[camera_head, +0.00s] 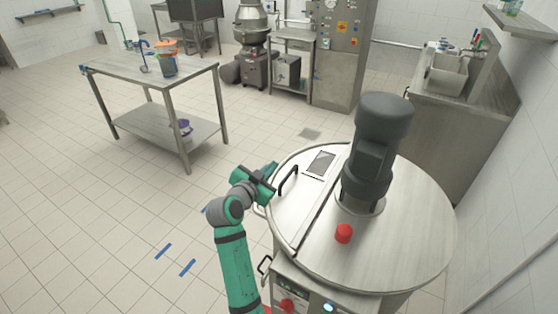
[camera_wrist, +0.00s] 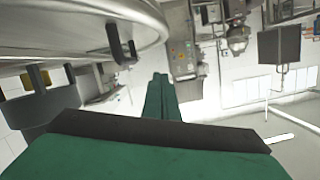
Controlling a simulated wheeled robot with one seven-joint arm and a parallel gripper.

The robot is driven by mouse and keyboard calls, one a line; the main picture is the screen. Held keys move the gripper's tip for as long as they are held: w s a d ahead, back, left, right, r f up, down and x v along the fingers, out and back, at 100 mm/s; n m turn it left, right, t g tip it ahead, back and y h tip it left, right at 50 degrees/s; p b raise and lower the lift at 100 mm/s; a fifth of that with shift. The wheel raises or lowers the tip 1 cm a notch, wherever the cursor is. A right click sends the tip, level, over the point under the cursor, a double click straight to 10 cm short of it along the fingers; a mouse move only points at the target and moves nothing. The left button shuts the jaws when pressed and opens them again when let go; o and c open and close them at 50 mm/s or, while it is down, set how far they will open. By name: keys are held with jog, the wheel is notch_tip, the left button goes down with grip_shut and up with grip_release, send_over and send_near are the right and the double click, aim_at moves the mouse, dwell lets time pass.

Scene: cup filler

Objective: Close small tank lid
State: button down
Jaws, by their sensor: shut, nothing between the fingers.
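The steel tank (camera_head: 415,230) stands at right in the head view. Its small lid (camera_head: 290,210), the left section of the round top, looks to lie flat, about level with the larger section. A black handle (camera_head: 288,180) stands on the lid; it also shows in the wrist view (camera_wrist: 122,45), which is upside down. My gripper (camera_head: 270,169) is at the lid's left rim, beside the handle and apart from it. Its green fingers (camera_wrist: 162,88) are shut together and empty. Whether the gripper touches the rim cannot be told.
A dark grey motor (camera_head: 375,155) and a red knob (camera_head: 344,233) stand on the tank top. A steel table (camera_head: 130,68) stands at back left. A sink counter (camera_head: 440,110) is at right. The tiled floor left of the tank is mostly clear.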

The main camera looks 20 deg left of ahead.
aim_at(274, 177)
jog(key=shift+w+a+f+n+g+h, duration=0.1)
jog(key=shift+a+f+n+h, duration=0.35)
jog(key=shift+f, duration=0.75)
jog(key=shift+w+a+f+n+g+h, duration=0.15)
jog(key=shift+f+n, duration=0.45)
jog(key=shift+f, duration=0.65)
jog(key=shift+s+a+f+n+g+h, duration=0.1)
jog(key=shift+a+f+n+h, duration=0.15)
jog(key=shift+f+n, duration=0.65)
jog(key=shift+f+m, duration=0.35)
jog(key=shift+f, duration=0.1)
